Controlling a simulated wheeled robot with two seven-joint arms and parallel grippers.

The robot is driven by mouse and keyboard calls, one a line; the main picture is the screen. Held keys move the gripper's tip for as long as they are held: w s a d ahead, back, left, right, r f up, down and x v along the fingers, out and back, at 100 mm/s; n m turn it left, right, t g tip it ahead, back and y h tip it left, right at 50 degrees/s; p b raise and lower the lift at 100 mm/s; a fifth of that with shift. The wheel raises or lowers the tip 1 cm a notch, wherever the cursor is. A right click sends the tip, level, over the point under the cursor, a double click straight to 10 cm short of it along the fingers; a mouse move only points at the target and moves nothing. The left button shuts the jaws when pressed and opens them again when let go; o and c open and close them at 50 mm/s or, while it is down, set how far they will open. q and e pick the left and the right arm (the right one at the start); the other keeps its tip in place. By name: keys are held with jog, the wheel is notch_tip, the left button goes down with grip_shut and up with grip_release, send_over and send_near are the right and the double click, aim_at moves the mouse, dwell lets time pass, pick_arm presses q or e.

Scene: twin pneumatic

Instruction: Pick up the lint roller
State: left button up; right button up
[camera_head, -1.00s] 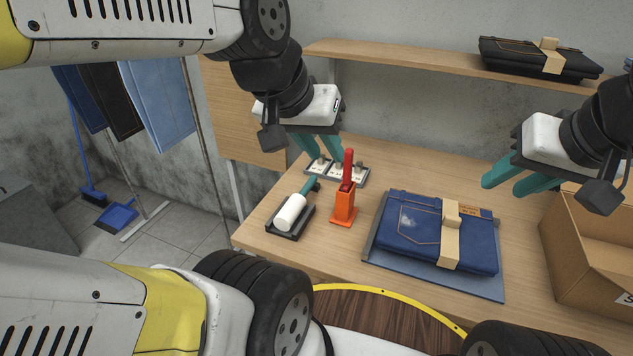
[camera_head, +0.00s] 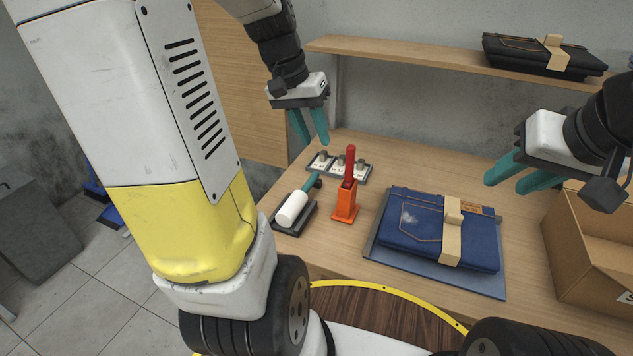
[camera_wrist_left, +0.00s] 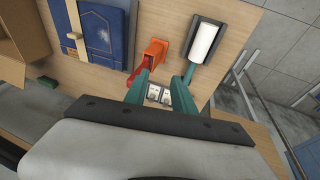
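The lint roller (camera_head: 292,208) has a white roll and a teal handle and lies in a dark tray on the left of the table. It also shows in the left wrist view (camera_wrist_left: 202,43), with its handle towards my fingers. My left gripper (camera_head: 312,142) is open and empty, above the table behind the roller. In the left wrist view its two teal fingers (camera_wrist_left: 160,91) are apart, and the right fingertip overlaps the area near the handle's end. My right gripper (camera_head: 506,180) is open and empty above the right side of the table, near the box.
An orange holder (camera_head: 345,207) with a red-handled tool stands just right of the roller. A grey plate with small fittings (camera_head: 350,170) lies behind. Folded jeans (camera_head: 436,230) lie on a mat, and a cardboard box (camera_head: 585,260) stands at right. A shelf (camera_head: 420,62) is above.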

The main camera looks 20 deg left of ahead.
aim_at(302, 190)
pick_arm(q)
jog(key=w+a+f+g+h, duration=0.1)
jog(key=w+a+f, duration=0.25)
jog(key=f, duration=0.35)
jog(key=w+a+f+g+h, duration=0.1)
jog(key=w+a+f+g, duration=0.15)
jog(key=a+f, duration=0.35)
jog(key=shift+t, duration=0.35)
jog(key=x, duration=0.9)
jog(key=shift+w+a, duration=0.15)
jog(key=shift+w, duration=0.15)
grip_shut()
